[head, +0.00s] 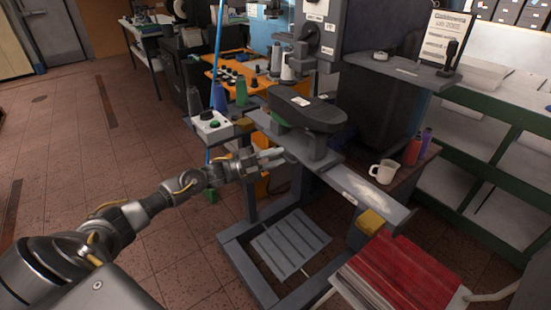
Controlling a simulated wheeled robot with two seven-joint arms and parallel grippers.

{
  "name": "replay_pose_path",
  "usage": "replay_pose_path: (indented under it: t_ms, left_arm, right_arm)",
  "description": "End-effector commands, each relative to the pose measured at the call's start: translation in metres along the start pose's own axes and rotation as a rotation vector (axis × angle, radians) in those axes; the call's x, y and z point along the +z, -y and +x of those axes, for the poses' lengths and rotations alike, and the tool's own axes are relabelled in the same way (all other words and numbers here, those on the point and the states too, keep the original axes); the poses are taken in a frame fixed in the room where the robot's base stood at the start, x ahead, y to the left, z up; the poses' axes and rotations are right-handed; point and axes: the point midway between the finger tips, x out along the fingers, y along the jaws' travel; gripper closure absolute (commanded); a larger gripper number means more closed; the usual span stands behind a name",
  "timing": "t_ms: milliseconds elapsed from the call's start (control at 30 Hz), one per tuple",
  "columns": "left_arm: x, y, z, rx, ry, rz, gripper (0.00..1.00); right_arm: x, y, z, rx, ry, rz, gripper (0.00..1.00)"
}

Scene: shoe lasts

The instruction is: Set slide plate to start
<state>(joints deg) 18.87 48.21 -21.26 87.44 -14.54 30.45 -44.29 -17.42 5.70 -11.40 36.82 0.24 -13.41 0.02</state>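A dark sole-shaped plate (308,112) sits on a grey block (308,147) on the machine's long grey rail (360,188). I take this plate and block to be the slide plate; it stands around the middle of the rail, under the machine's head. My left gripper (284,157) reaches in from the left, with its fingertips just left of the block. The fingers lie close together, and I cannot tell whether they are open, shut or touching the block. My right gripper is not in view.
A white mug (384,171) and a red bottle (413,149) stand on the right shelf. Open tiled floor lies at left.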

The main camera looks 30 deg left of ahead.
Motion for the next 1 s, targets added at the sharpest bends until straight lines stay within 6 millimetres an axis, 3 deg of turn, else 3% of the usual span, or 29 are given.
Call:
replay_pose_path:
  t_ms: [233, 700, 1000]
  left_arm:
    - [0.0, -0.001, -0.008, 0.002, 0.0, 0.0, 0.68]
    - [0.0, -0.001, -0.091, 0.003, 0.001, -0.002, 0.68]
    - [0.0, 0.0, -0.109, 0.0, 0.0, 0.0, 0.68]
  right_arm:
    - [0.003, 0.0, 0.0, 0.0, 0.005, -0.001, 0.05]
    - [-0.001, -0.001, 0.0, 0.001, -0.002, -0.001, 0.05]
    - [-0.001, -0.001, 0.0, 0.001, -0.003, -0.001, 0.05]
